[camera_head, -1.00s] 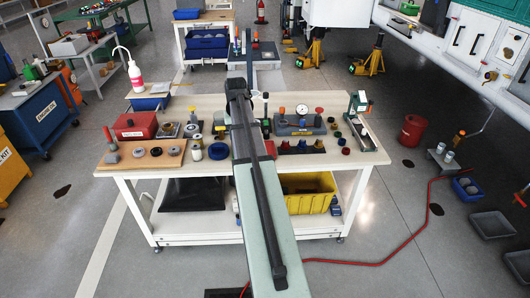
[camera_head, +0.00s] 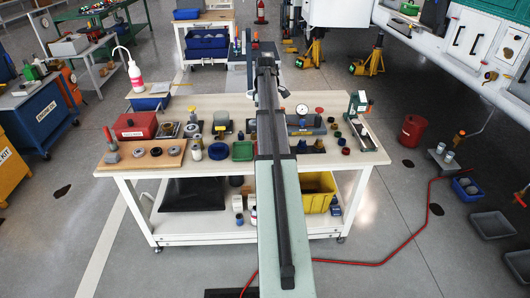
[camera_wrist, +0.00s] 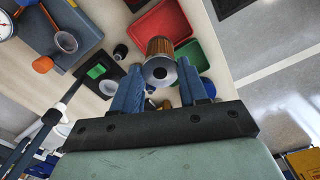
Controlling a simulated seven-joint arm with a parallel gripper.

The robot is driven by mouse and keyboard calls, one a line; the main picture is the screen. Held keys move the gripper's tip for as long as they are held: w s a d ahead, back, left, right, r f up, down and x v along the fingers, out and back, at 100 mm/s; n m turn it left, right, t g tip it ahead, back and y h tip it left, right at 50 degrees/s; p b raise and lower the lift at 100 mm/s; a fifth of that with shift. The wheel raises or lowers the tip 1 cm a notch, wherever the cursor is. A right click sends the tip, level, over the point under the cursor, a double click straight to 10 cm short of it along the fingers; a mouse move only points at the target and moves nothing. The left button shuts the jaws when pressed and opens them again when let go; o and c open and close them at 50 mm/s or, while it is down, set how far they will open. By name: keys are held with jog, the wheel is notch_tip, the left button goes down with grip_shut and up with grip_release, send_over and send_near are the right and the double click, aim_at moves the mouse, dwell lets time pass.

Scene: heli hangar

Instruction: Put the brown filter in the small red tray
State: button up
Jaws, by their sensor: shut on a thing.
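The brown filter (camera_wrist: 160,46), a pleated cylinder with a grey metal end ring, is between the two blue fingers of my gripper (camera_wrist: 160,68) in the wrist view. The gripper is shut on it. The small red tray (camera_wrist: 158,24) lies on the table beyond the filter in the wrist view, and the filter overlaps its near edge there. I cannot tell the height of the filter above the table. In the head view my own arm hides the gripper, the filter and the red tray.
A green tray (camera_head: 242,151) sits beside the red tray; it also shows in the wrist view (camera_wrist: 193,54). Small cups, jars and a dial gauge (camera_head: 302,110) crowd the table nearby. A red box (camera_head: 134,125) stands at the left. The table's front strip is mostly bare.

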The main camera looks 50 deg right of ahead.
jog(key=n, duration=0.5)
jog(key=shift+d+n, duration=0.1)
jog(key=shift+n, duration=0.2)
jog(key=n, duration=0.4)
jog(key=shift+n, duration=0.4)
jog(key=shift+f, duration=5)
jog(key=shift+f, duration=0.1)
jog(key=o, duration=1)
notch_tip(320, 180, up, 12)
jog(key=shift+r, duration=0.1)
